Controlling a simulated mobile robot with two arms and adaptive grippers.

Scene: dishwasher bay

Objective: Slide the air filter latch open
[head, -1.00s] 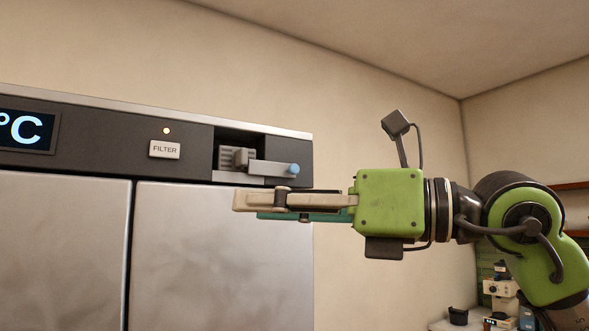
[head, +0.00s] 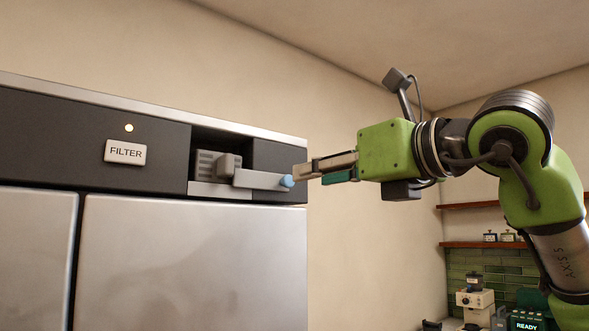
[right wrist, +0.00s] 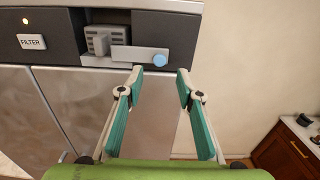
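The air filter latch is a grey bar (head: 258,180) with a blue round knob (head: 286,181) at its right end. It sits in front of a dark recess in the machine's upper panel, with a grey vented block (head: 215,164) behind it. The knob (right wrist: 160,60) also shows in the right wrist view, just beyond the fingertips and roughly midway between them. My right gripper (head: 301,173) is at the panel's right end, close to the knob. In the right wrist view the gripper (right wrist: 159,78) is open, with nothing between its fingers. My left gripper is not in view.
A FILTER label (head: 126,152) and a small lit lamp (head: 129,128) are left of the recess. Steel doors (head: 190,260) lie below the panel. Wall shelves (head: 480,244) and equipment stand at the far right. Open air lies right of the machine.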

